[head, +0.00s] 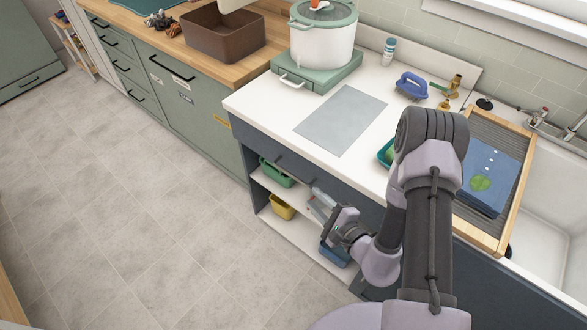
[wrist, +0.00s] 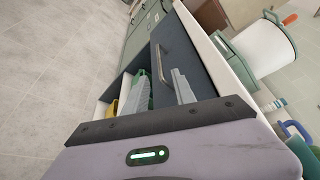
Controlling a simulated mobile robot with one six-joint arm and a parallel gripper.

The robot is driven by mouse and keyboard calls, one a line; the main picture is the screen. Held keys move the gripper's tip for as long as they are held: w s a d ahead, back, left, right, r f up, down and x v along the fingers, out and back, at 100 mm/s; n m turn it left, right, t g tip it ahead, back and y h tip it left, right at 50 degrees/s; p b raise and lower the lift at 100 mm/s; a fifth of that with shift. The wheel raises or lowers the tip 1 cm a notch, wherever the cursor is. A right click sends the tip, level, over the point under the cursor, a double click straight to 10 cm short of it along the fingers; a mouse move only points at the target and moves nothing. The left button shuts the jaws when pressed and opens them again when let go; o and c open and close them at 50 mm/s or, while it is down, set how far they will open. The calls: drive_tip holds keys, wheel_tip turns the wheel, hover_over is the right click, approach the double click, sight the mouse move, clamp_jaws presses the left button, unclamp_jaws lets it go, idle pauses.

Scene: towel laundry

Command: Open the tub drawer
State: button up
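The dark blue drawer front (head: 262,143) sits under the white counter and looks closed. Its grey bar handle (wrist: 161,62) shows in the wrist view. My gripper (head: 318,196) is low in front of this drawer, above the open shelves. In the wrist view its two fingers (wrist: 161,76) are apart with nothing held. The handle appears between the fingertips there; I cannot tell how far beyond them it lies. A white and green lidded tub (head: 322,40) stands on a green base (head: 318,76) with a pale handle, on the counter. I cannot tell which drawer the task names.
A green bin (head: 277,173), a yellow bin (head: 282,207) and a blue bin (head: 336,256) sit on the shelves below. A drying rack (head: 517,187) with a folded blue towel (head: 490,178) is at the sink. The tiled floor at left is clear.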

sight(290, 174)
drive_tip(key=b+x, duration=0.2)
drive_tip(key=x, duration=1.2)
clamp_jaws()
idle(0.8)
